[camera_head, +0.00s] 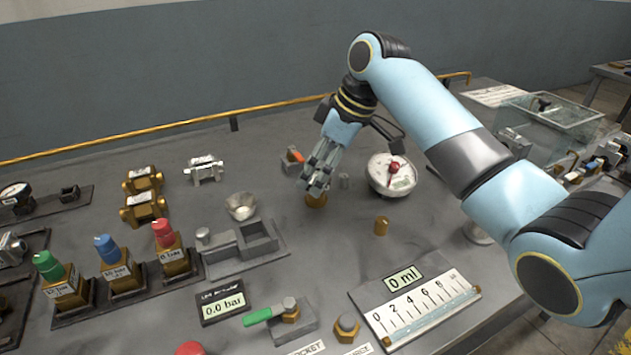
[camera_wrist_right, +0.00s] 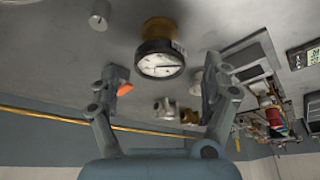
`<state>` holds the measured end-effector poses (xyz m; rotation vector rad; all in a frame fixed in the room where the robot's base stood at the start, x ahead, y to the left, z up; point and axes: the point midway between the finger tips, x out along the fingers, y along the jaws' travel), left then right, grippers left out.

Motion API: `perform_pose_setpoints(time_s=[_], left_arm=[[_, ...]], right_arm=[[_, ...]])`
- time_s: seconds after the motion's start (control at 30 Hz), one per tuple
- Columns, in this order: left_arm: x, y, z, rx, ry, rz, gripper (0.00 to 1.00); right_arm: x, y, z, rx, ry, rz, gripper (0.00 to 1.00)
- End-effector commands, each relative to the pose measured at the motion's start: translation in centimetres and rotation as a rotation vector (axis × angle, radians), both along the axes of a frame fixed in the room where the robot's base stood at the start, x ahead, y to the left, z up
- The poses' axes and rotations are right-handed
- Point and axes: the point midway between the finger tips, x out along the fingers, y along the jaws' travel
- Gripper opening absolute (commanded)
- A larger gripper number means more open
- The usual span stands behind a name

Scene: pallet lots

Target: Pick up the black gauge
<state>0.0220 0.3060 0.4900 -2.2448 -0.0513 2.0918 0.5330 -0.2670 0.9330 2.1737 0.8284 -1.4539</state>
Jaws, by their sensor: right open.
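The black gauge (camera_wrist_right: 159,64) has a black rim, a white dial and a brass body, and is in the upper middle of the right wrist view. My right gripper (camera_wrist_right: 164,76) is open, with one finger towards each side of the gauge in that view and gaps between. In the head view my right gripper (camera_head: 317,180) points down over the table, and its fingers hide most of what is under it. A brass piece (camera_head: 316,201) shows just below the fingertips. My left gripper is not in view.
A round white dish (camera_head: 392,176) with a red part stands right of the gripper. A small brass cylinder (camera_head: 381,225) stands nearer. An orange-marked block (camera_head: 294,156) is just behind left. A grey tray (camera_head: 270,268), valves with coloured knobs and a scale board (camera_head: 420,308) occupy the front.

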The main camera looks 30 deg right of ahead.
Motion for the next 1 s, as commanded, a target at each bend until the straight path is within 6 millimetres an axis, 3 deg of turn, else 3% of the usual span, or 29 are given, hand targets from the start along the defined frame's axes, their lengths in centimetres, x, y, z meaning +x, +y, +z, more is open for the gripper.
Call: perform_pose_setpoints(time_s=[0.2, 0.47, 0.9, 1.0], left_arm=[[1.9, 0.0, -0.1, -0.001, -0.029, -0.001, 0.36], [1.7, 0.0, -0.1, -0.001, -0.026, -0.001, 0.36], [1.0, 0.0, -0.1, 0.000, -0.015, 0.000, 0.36], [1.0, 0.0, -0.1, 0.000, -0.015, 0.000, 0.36]], right_arm=[[0.6, 0.6, -2.9, 0.001, 0.001, 0.001, 0.82], [0.7, 0.6, -3.1, -0.001, -0.001, 0.000, 0.82], [0.7, 0.6, -3.0, 0.000, 0.000, 0.000, 0.24], [0.8, 0.6, -3.0, 0.000, -0.001, 0.000, 0.16]])
